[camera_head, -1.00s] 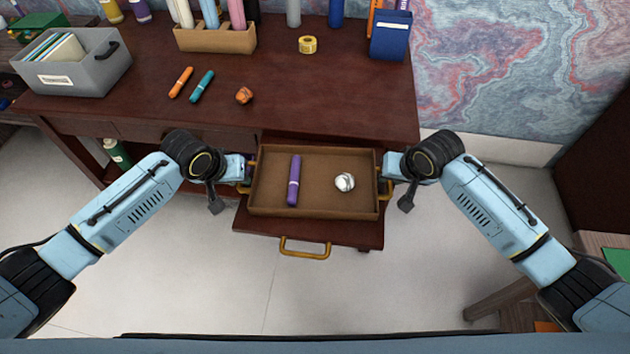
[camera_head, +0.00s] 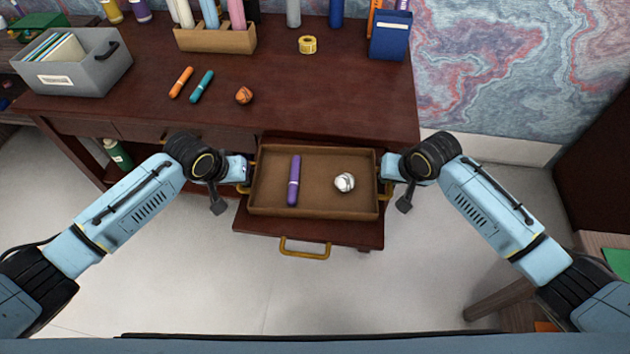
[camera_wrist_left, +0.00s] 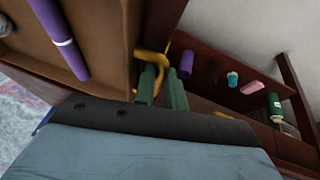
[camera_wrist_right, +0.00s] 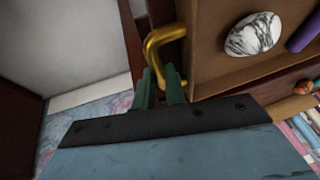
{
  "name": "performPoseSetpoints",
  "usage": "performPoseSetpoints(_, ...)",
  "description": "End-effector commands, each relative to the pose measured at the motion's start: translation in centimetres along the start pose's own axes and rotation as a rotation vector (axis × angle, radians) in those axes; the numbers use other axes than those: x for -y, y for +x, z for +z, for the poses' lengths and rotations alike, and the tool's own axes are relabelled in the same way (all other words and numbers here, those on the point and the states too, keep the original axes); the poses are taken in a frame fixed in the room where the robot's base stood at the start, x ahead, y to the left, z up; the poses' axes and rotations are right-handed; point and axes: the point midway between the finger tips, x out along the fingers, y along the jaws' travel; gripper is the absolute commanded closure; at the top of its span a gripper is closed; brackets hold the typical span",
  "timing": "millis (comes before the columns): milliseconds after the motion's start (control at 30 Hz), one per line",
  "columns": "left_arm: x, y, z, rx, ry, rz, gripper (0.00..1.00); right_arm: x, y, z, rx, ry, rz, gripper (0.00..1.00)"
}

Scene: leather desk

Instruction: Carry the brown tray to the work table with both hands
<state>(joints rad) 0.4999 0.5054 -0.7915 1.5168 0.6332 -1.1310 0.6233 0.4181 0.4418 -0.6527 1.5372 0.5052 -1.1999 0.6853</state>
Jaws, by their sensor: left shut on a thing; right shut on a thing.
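The brown tray (camera_head: 318,205) is in front of the dark wooden desk, over an open drawer, with a purple marker (camera_head: 294,180) and a white marbled ball (camera_head: 344,182) in it. My left gripper (camera_wrist_left: 160,88) is shut on the tray's gold left handle (camera_wrist_left: 150,62). My right gripper (camera_wrist_right: 163,88) is shut on the gold right handle (camera_wrist_right: 165,38). In the head view the fingertips are mostly hidden behind my wrists. The tray looks about level. Whether it touches the drawer beneath cannot be told.
The open drawer (camera_head: 350,234) has a gold pull (camera_head: 304,253). On the desk (camera_head: 330,100) are a grey file box (camera_head: 80,75), an orange marker (camera_head: 181,82), a teal marker (camera_head: 201,86), yellow tape (camera_head: 307,45) and a blue holder (camera_head: 390,40). A wooden table edge (camera_head: 500,290) shows at lower right.

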Motion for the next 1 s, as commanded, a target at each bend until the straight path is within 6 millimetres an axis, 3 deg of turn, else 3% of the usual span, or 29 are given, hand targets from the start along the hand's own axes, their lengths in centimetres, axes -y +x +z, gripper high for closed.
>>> performPoseSetpoints(267, -0.1, -0.7, -0.3, -0.002, 0.000, 0.001, 1.00, 0.1, -0.7, -0.3, -0.002, 0.000, -0.001, 1.00)
performPoseSetpoints(733, -0.9, -4.2, -1.8, -0.002, 0.000, 0.000, 1.00, 0.9, -4.2, -1.8, -0.002, 0.000, 0.000, 1.00)
performPoseSetpoints(1000, -1.0, -4.6, -2.0, -0.002, 0.000, 0.000, 1.00, 1.0, -4.6, -2.0, -0.002, 0.000, 0.000, 1.00)
